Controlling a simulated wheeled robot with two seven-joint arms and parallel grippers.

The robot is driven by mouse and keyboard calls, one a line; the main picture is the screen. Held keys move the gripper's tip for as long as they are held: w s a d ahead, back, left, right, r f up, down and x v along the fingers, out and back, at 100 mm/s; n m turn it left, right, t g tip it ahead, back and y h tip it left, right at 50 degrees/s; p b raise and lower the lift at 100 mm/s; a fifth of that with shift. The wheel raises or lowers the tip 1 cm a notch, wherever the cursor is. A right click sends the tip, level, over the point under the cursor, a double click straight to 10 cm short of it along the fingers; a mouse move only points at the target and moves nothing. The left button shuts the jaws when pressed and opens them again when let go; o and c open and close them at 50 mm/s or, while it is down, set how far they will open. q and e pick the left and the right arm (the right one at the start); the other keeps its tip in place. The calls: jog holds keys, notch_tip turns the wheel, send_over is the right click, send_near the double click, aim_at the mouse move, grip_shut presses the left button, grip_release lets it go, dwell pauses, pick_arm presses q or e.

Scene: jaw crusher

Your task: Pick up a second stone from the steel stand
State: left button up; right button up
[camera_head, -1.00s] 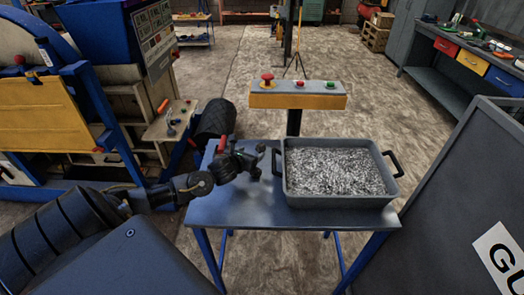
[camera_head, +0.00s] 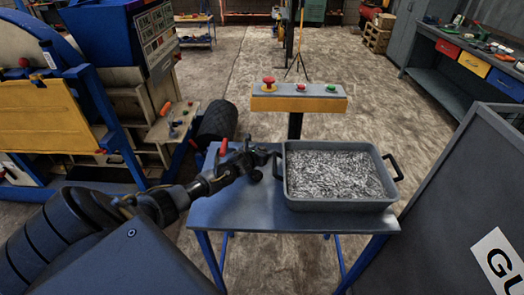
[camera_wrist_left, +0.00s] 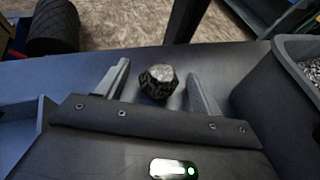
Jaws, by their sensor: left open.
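The steel stand (camera_head: 235,212) has a grey top and blue legs. In the left wrist view a dark faceted stone (camera_wrist_left: 158,82) lies on the stand top (camera_wrist_left: 85,72), between the two fingers of my left gripper (camera_wrist_left: 158,72). A gap shows on both sides of the stone, so the fingers appear apart from it. In the head view my left gripper (camera_head: 264,160) is low over the stand, just left of the grey tray; the stone cannot be told apart from the gripper there. My right gripper is out of view.
The grey tray (camera_head: 337,204) of bright metal chips, with black handles, stands on the stand's right part. A yellow button box (camera_head: 298,103) on a post is behind the stand. The blue and yellow machine (camera_head: 50,110) is at left, a dark panel (camera_head: 445,195) at right.

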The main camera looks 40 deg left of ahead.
pick_arm(q)
jog(key=shift+w+f, duration=0.15)
jog(key=shift+w, duration=0.2)
jog(key=c, duration=1.1)
jog(key=shift+a, duration=0.1)
